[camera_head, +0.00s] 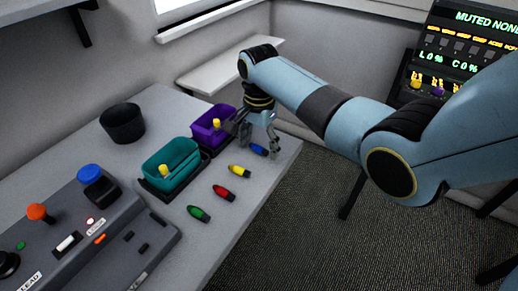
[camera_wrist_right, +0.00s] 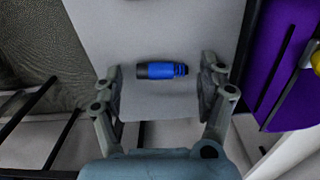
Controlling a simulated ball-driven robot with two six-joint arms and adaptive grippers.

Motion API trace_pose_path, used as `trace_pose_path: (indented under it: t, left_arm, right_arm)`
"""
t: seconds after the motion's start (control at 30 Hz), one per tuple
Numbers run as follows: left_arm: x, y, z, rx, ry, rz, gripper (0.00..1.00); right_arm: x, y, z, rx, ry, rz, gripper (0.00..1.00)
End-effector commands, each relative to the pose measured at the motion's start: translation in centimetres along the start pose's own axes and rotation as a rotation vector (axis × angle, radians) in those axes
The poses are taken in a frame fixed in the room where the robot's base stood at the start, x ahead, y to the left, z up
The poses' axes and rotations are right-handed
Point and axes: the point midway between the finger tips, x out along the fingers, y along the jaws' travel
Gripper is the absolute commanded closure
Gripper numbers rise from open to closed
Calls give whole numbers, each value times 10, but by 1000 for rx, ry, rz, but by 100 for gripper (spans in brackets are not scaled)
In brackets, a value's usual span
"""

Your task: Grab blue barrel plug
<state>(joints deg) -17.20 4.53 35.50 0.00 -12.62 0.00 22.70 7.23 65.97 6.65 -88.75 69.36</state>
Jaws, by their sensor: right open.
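The blue barrel plug (camera_head: 258,149) lies on the grey table near its right edge in the head view. In the right wrist view the blue barrel plug (camera_wrist_right: 162,71) lies crosswise between the two fingers, with a dark end to the left and a ribbed blue end to the right. My right gripper (camera_head: 259,147) is at the plug, pointing down. In the wrist view my right gripper (camera_wrist_right: 163,85) is open, with a finger on each side of the plug and gaps at both ends. My left gripper is not in view.
Yellow (camera_head: 239,171), red (camera_head: 224,193) and green (camera_head: 199,213) plugs lie in a row on the table (camera_head: 240,205). A purple bin (camera_head: 203,131) is close left of the gripper. A teal bin (camera_head: 160,180), black cup (camera_head: 122,123) and control panel (camera_head: 120,215) stand farther left.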

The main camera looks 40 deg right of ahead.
Motion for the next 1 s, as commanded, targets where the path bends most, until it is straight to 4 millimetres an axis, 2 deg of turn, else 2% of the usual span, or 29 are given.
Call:
trace_pose_path:
  t: [0.27,0.67,1.0]
  left_arm:
    - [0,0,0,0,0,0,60]
    - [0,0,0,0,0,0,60]
    - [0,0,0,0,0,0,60]
  right_arm:
    - [3,0,0,-1,0,-1,26]
    - [3,0,0,-1,0,-1,79]
    - [-1,-1,0,-1,1,-2,80]
